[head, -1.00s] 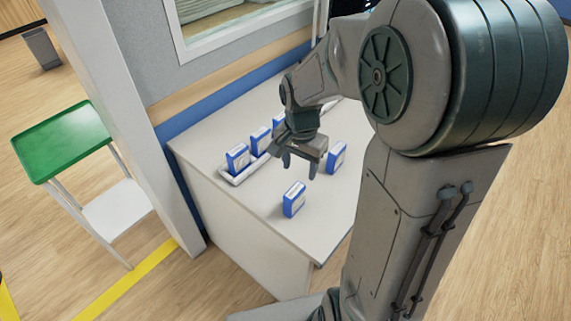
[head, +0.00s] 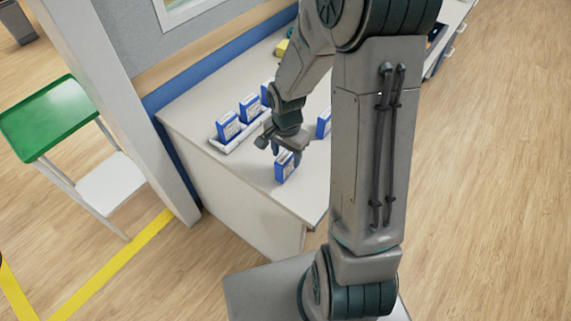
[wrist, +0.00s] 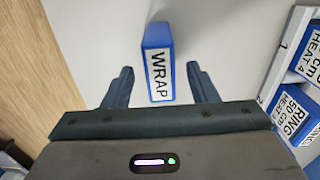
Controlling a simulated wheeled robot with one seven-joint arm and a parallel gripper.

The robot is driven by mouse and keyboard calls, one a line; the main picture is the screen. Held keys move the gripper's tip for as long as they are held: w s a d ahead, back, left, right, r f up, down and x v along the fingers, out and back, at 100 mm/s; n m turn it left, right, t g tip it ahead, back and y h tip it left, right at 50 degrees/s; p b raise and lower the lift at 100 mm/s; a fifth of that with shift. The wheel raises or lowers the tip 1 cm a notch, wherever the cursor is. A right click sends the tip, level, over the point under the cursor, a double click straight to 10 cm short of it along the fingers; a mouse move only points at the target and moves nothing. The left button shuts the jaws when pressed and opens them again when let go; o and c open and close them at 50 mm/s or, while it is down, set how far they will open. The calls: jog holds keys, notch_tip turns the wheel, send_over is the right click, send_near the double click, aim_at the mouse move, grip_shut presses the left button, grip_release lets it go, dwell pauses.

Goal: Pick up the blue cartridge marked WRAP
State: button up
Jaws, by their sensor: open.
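The blue cartridge marked WRAP (wrist: 158,65) stands upright on the counter, between and just beyond the open fingers of my gripper (wrist: 160,85) in the wrist view. Its white label with black letters faces me. In the head view the blue cartridge (head: 286,167) stands near the counter's front edge, with my gripper (head: 279,148) right above and beside it, partly covering its top. The fingers are apart, with a gap on each side of the cartridge in the wrist view.
A white rack (head: 226,146) holds other blue cartridges, labelled RING and HEAT in the wrist view (wrist: 290,116). Another blue cartridge (head: 323,123) stands to the right on the counter (head: 190,108). A green-topped stand (head: 48,115) is at the left, beyond a pillar.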

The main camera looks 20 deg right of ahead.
jog(key=shift+s+a+f, duration=0.1)
jog(key=shift+a+f, duration=0.05)
jog(key=shift+f, duration=1.7)
jog(key=c, duration=1.1)
jog(key=shift+r, duration=0.15)
